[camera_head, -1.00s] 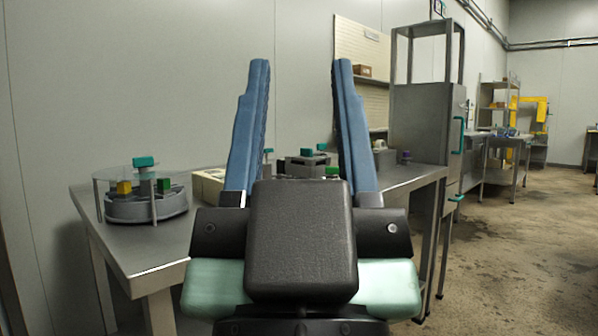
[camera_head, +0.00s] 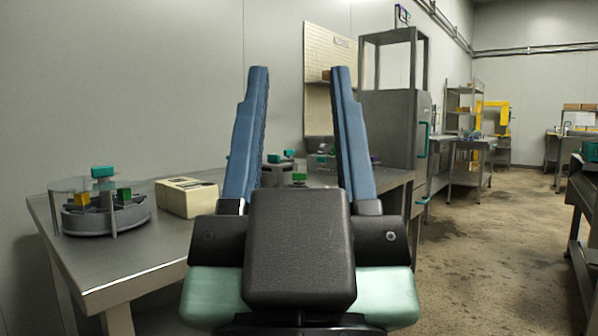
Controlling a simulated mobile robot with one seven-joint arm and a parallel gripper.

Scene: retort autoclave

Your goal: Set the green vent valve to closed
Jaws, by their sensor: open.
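My gripper (camera_head: 300,75) is in the middle of the camera view, its two blue fingers pointing up and spread apart with nothing between them. A small green block-shaped part (camera_head: 299,178) shows low between the fingers, at the bench behind my gripper's dark body. It may be the green vent valve, but I cannot tell for sure, and its lower part is hidden. Near it, a grey device with a teal top (camera_head: 274,158) is partly covered by the left finger. I cannot read the valve's setting.
A steel bench (camera_head: 130,259) runs along the wall, bearing a round carousel (camera_head: 105,218) with coloured blocks and a beige box (camera_head: 187,198). A tall grey cabinet (camera_head: 390,130) with a teal handle stands beyond. Open floor (camera_head: 485,250) lies right, with another bench (camera_head: 585,190) at the edge.

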